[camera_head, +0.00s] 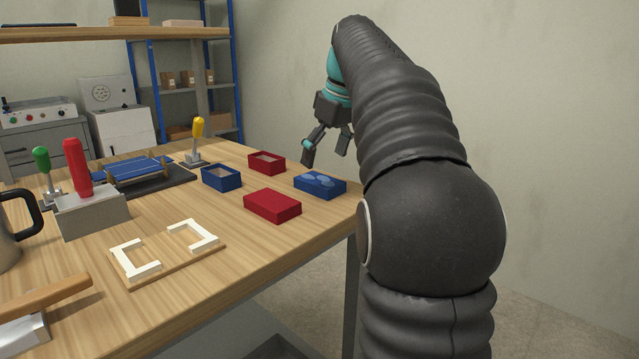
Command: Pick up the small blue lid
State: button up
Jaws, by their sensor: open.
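A small blue lid (320,185) with lighter blue oval marks on top lies on the wooden table near its right edge. My gripper (326,157) is open and empty, its two fingers pointing down. In the picture it appears just above the lid; it is apart from it, though the exact height and depth are hard to tell. An open blue box (221,178) stands to the left of the lid.
A red lid (272,205) lies left and in front of the blue lid, and an open red box (266,163) stands behind-left. A board with white corner pieces (165,250) lies nearer. Toggle clamps and a blue-topped fixture (130,170) stand left.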

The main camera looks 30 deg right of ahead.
aim_at(320, 180)
jog(key=shift+d+x, duration=0.15)
jog(key=shift+x, duration=1.25)
jog(key=shift+d+x, duration=0.15)
jog(key=shift+x, duration=1.3)
jog(key=shift+w+f, duration=0.15)
jog(key=shift+f, duration=0.1)
jog(key=shift+c, duration=0.3)
jog(key=c, duration=1)
